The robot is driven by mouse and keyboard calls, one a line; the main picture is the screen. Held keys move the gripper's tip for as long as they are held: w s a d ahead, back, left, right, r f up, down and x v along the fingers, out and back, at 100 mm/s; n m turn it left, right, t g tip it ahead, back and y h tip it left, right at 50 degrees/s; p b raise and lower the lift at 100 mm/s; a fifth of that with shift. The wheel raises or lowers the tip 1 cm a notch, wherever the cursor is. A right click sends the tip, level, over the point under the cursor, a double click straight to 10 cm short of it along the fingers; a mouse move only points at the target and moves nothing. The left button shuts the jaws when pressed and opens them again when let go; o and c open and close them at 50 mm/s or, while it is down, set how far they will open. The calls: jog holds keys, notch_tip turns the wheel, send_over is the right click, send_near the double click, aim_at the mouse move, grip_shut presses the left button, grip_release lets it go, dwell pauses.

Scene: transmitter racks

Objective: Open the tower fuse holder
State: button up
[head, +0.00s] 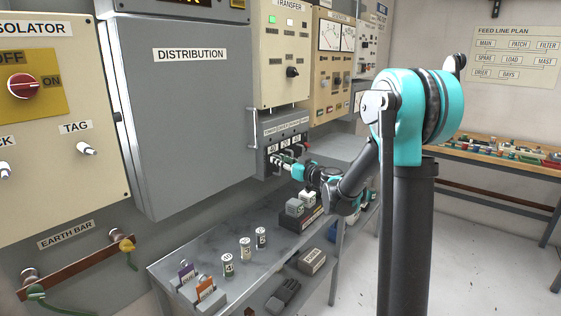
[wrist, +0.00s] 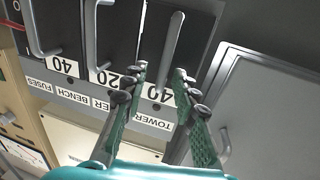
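The tower fuse holder (wrist: 196,28) is a dark block with a grey bar handle (wrist: 172,45), a "40" label and the word TOWER. In the wrist view it is the rightmost of three holders and appears in place in the fuse panel (head: 284,132). My gripper (wrist: 160,72) is open, with one green finger on each side of the lower end of the tower handle as pictured. Gaps show between the handle and both fingers. In the head view my gripper (head: 283,160) is at the left part of the panel and hides part of the holders.
The neighbouring "20" holder (wrist: 118,30) and another "40" holder (wrist: 48,22) have similar handles close by. A grey distribution cabinet (head: 190,120) stands left of the panel. On the bench (head: 215,262) below are several labelled cylinders, tags and a dark fuse block (head: 300,216).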

grip_shut()
jog(key=shift+d, duration=0.15)
dwell(0.4)
jog(key=w+d+v, duration=0.1)
jog(key=v, duration=0.8)
jog(key=shift+d, duration=0.5)
jog(key=shift+r, duration=0.1)
grip_release()
jog(key=shift+s, duration=0.1)
